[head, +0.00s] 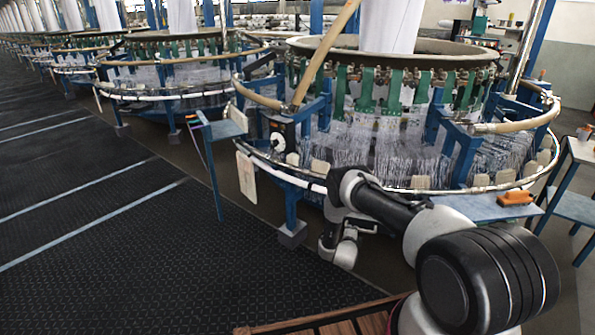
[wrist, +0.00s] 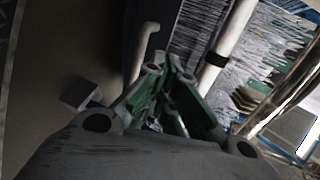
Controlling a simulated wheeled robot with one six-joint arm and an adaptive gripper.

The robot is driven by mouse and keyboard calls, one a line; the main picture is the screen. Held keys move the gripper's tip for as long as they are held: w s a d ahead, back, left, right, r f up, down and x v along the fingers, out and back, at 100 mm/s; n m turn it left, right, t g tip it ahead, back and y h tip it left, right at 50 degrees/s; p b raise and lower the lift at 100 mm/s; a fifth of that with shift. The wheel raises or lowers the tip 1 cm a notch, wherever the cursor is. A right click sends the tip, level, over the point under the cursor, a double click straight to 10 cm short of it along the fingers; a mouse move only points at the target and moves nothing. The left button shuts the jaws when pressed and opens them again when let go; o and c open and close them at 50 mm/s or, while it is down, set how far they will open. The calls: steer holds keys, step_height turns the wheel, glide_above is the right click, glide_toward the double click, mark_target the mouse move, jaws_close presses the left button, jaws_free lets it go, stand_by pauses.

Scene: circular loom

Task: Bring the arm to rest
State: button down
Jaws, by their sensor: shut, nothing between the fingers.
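My arm reaches from the lower right of the head view toward the middle, folded down at its wrist in front of the near circular loom (head: 395,85). In the head view my gripper cannot be made out clearly at the wrist's end. In the wrist view my gripper (wrist: 160,66) points away from the camera, with its fingers together and nothing between them. Beyond the fingers the wrist view shows part of the loom with pale threads (wrist: 210,25), a light tube (wrist: 230,35) and the dark floor. I see no contact between the fingers and the loom.
The near loom's white lower ring (head: 290,170) passes close behind my wrist. An orange object (head: 515,198) lies on a blue-grey shelf (head: 480,207) beside my arm. A small blue stand (head: 212,150) is left of the loom. Open dark floor (head: 110,240) lies to the left.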

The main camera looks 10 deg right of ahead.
steer(key=s+a+f+n+g+y, duration=0.35)
steer(key=s+f+n+g, duration=0.2)
steer(key=s+f, duration=0.35)
steer(key=s+a+r+n+g+y, duration=0.2)
steer(key=s+a+n+g+y, duration=0.15)
steer(key=a+n, duration=0.2)
steer(key=s+a+r+n+g, duration=0.1)
steer(key=s+r+n+g, duration=0.15)
steer(key=r, duration=0.95)
steer(key=s+a+r+n+g+y, duration=0.1)
steer(key=s+r+n, duration=0.3)
steer(key=r, duration=0.8)
steer(key=s+a+r+n+g, duration=0.1)
steer(key=s+r+n+g, duration=0.2)
steer(key=r, duration=0.9)
steer(key=s+d+r+n+t, duration=0.1)
steer(key=s+r+t, duration=0.1)
steer(key=s+r, duration=0.6)
steer(key=s+r+n+t, duration=0.1)
steer(key=s+r+t, duration=0.2)
steer(key=s+r, duration=0.6)
steer(key=s+d+r+n+t, duration=0.1)
steer(key=s+r, duration=0.7)
steer(key=r, duration=0.9)
steer(key=shift+s+d+r+t+h, duration=0.3)
steer(key=shift+r+t+h, duration=0.1)
steer(key=shift+t, duration=0.25)
